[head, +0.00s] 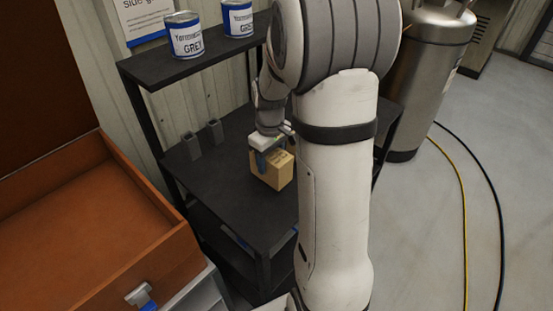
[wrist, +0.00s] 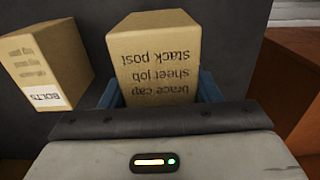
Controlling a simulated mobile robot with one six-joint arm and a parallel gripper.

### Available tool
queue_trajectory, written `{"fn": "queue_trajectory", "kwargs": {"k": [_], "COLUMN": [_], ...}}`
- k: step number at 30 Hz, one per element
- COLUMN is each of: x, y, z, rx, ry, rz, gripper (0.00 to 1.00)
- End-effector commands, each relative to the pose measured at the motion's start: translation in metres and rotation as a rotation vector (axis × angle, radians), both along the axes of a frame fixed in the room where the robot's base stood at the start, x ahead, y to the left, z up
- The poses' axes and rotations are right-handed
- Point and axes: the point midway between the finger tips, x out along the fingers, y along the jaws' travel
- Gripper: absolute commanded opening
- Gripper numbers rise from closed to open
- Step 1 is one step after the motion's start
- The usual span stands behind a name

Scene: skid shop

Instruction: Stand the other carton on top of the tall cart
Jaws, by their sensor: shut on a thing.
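I cannot tell whether the held carton touches the deck. A second tan carton with a white BOLTS label (wrist: 45,65) stands apart to the left in the wrist view. The tall dark cart (head: 225,195) has a raised top shelf (head: 150,70).
Two GREY paint cans (head: 186,36) (head: 238,18) stand on the top shelf. Two small grey blocks (head: 191,146) (head: 215,132) stand on the deck. A steel tank (head: 428,70) and hoses (head: 465,200) are at right.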

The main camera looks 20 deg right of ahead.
Motion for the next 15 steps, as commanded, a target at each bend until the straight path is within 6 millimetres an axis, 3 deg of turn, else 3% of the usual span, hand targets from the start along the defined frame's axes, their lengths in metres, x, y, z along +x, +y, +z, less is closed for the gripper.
{"fn": "queue_trajectory", "kwargs": {"k": [11, 15], "x": [0.0, 0.0], "y": [-0.001, -0.002], "z": [-0.043, -0.049], "rx": [0.0, 0.0], "ry": [0.0, -0.002], "rz": [-0.003, -0.003], "gripper": [0.19, 0.19]}}
